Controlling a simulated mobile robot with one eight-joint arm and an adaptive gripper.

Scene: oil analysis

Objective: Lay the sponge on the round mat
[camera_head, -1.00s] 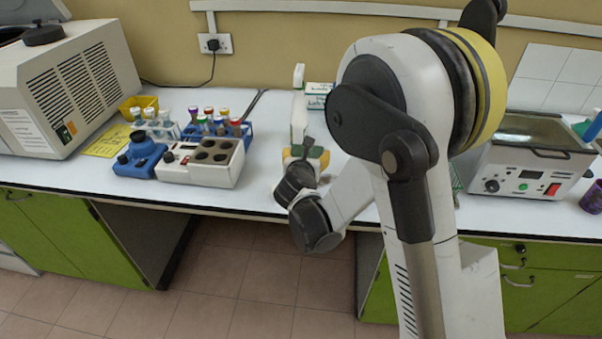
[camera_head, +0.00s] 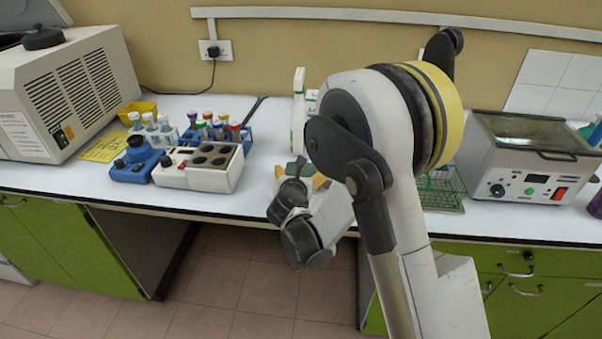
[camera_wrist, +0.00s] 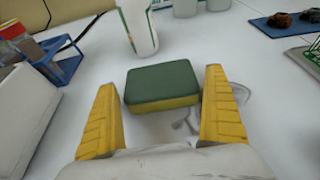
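The sponge, green on top and yellow below, lies flat on the white bench in the wrist view (camera_wrist: 162,84). Its green top shows small in the head view (camera_head: 296,167). My gripper (camera_wrist: 160,79) has its two yellow fingers spread, one on each side of the sponge. In the head view my gripper (camera_head: 299,174) is low over the front part of the bench, partly hidden by my wrist. I cannot make out a round mat in either view.
A white bottle (camera_head: 299,108) stands just behind the sponge. A heating block (camera_head: 208,166) and tube racks are on the left. A green wire rack (camera_head: 441,188) and a water bath (camera_head: 525,158) are on the right. The bench's front edge is close.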

